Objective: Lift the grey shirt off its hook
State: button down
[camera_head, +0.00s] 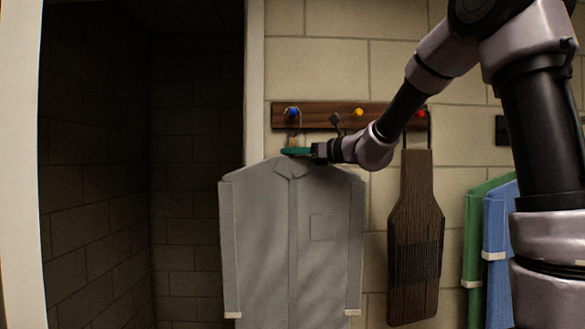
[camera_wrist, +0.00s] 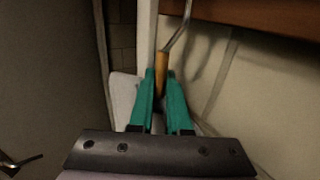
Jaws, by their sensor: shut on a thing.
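The grey shirt (camera_head: 265,235) hangs upright below the wall rail in the head view. Its hanger has a wooden neck (camera_head: 293,142) and a metal hook, which reaches up to the blue-tipped peg (camera_head: 293,112). Whether the hook bears on the peg is hard to tell. My gripper (camera_head: 296,151) comes from the right, just above the collar, with green fingers shut on the hanger neck. In the wrist view, the fingers (camera_wrist: 161,92) stand on either side of the wooden neck (camera_wrist: 161,70), and the metal hook (camera_wrist: 182,35) rises above. Pale cloth (camera_wrist: 124,95) shows beside them.
The dark wooden rail (camera_head: 320,115) also carries a yellow peg (camera_head: 359,112) and a red peg (camera_head: 421,113). A brown paddle-shaped board (camera_head: 416,235) hangs right of the shirt. Green (camera_head: 475,225) and blue (camera_head: 497,240) garments hang farther right. A dark doorway (camera_head: 150,170) opens at left.

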jog(key=shift+r, duration=1.4)
jog(key=s+r, duration=0.2)
jog(key=s, duration=1.6)
jog(key=shift+d+r, duration=0.3)
jog(key=shift+r, duration=0.1)
jog(key=shift+s, duration=0.15)
jog(key=s, duration=0.8)
jog(key=shift+s+d, duration=0.15)
jog(key=shift+s, duration=0.25)
